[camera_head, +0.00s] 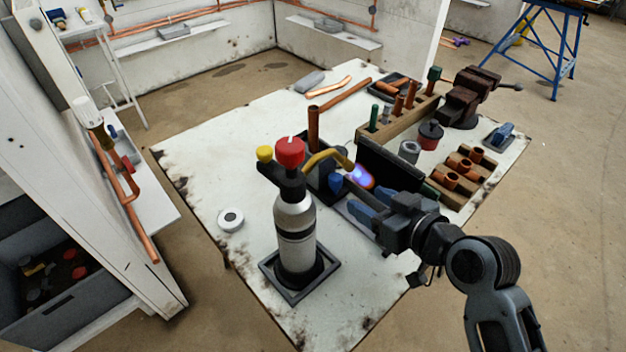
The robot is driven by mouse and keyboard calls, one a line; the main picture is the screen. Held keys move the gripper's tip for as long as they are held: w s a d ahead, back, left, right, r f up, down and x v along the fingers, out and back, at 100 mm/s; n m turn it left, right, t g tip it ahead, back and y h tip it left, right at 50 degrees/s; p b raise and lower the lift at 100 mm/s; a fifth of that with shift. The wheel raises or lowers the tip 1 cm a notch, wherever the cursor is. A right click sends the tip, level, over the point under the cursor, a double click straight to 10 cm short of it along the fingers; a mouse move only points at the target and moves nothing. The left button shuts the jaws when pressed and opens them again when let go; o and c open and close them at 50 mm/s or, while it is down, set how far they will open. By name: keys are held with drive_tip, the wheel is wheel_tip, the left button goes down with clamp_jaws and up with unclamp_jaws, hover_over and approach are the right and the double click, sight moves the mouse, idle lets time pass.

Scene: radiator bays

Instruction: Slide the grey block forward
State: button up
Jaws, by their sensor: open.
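A grey block (309,82) with rounded edges lies flat at the far edge of the white table, left of a short copper piece. I cannot tell for sure that it is the task's block. My gripper (353,203) is at the near right part of the table, with its blue-grey fingers open and pointing left. It is well apart from that block, close to the torch stand and a dark upright panel. I see nothing held between the fingers, though the view there is crowded.
A torch cylinder (296,232) with a red knob stands in a black tray, its blue flame (359,177) burning near my fingers. A dark upright panel (390,164) stands just behind my gripper. A wooden rack and a vise (470,97) are at right. The table's left part is mostly clear.

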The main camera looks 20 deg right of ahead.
sight(340, 184)
drive_tip(key=shift+w+a+r, duration=0.15)
drive_tip(key=shift+w+a, duration=0.1)
drive_tip(key=shift+w, duration=0.5)
drive_tip(key=shift+p+x, duration=0.4)
drive_tip(key=shift+x, duration=3.2)
drive_tip(key=shift+c, duration=0.4)
clamp_jaws()
